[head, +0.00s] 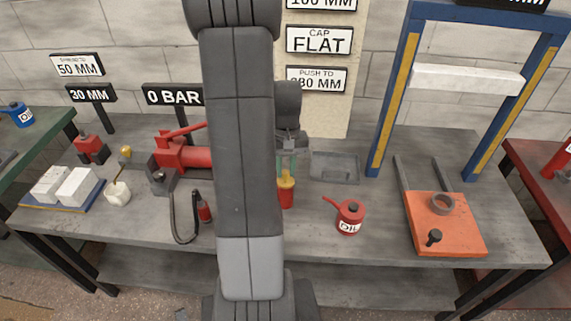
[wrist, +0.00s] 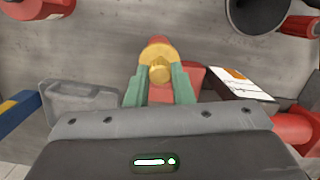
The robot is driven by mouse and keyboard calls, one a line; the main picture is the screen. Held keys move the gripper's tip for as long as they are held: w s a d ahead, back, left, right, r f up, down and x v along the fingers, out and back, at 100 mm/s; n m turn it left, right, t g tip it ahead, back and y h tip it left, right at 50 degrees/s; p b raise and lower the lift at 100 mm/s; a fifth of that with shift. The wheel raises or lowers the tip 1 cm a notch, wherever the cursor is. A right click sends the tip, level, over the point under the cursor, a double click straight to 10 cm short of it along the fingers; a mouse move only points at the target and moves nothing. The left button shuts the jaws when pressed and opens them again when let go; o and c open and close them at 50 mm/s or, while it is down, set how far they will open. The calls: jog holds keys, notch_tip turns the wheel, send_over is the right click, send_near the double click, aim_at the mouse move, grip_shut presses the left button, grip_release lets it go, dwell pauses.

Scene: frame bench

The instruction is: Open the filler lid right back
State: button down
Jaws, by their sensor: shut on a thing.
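The filler lid is a yellow cap with a small round knob (wrist: 158,73), seen from above in the wrist view. It also shows in the head view (head: 286,180) on top of a small upright red body (head: 286,198) on the bench. Part of the red body (wrist: 158,41) shows beyond the lid's edge in the wrist view. My gripper (wrist: 160,76), with green fingers, is shut on the lid, one finger on each side of the knob. In the head view my gripper (head: 287,163) comes down on the lid from above. I cannot tell whether the lid is raised.
A grey tray (head: 335,168) and a red oil can (head: 349,217) stand to the right. Farther right are an orange plate (head: 450,235) and a blue press frame (head: 395,95). A red pump (head: 185,155) with a hose lies left, partly behind my arm.

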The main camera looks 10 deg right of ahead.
aim_at(286, 171)
jog(key=g+p, duration=0.1)
jog(key=p, duration=0.1)
jog(key=w+r+g+p, duration=0.1)
jog(key=shift+w+d+y+p, duration=0.2)
jog(key=shift+y+p, duration=0.2)
jog(key=g+p, duration=0.1)
jog(key=w+g+p, duration=0.1)
jog(key=g, duration=0.1)
jog(key=shift+w+d+y, duration=0.2)
jog(key=shift+y, duration=0.2)
jog(key=shift+w+d+f+g+y+p, duration=0.2)
jog(key=shift+w+g, duration=0.25)
jog(key=shift+g, duration=0.45)
jog(key=shift+w+d+f+g+y+p, duration=0.2)
jog(key=shift+w+g, duration=0.25)
jog(key=shift+g, duration=0.45)
jog(key=shift+w+f+g+y+p, duration=0.15)
jog(key=shift+w+f+g+y, duration=0.25)
jog(key=shift+g, duration=0.5)
jog(key=shift+w+r, duration=0.1)
jog(key=shift+r, duration=0.1)
jog(key=c, duration=1.3)
grip_release()
jog(key=shift+o, duration=0.2)
